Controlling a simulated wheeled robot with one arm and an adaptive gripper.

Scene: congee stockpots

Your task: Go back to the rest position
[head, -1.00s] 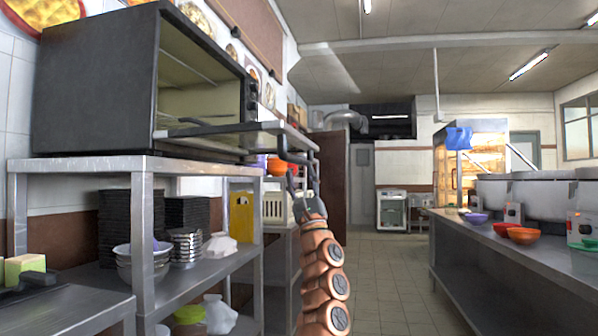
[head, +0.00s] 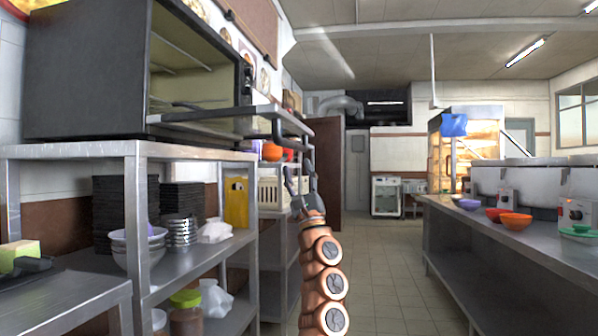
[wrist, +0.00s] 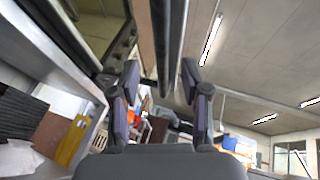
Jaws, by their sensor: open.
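My gripper (head: 301,186) is raised in front of me, in the middle of the head view, above the copper-coloured links of my arm. Its fingers point up and stand apart with nothing between them. In the wrist view my gripper (wrist: 160,90) also shows two separate dark finger pads. The open oven door (head: 215,120) and its dark handle (head: 285,118) are just above and behind the fingers in the picture. I cannot tell whether they touch.
A black oven (head: 85,75) stands on a steel shelf unit (head: 140,150) at left. A steel counter (head: 500,230) with bowls and large pots runs along the right. The tiled floor (head: 385,270) between them is clear.

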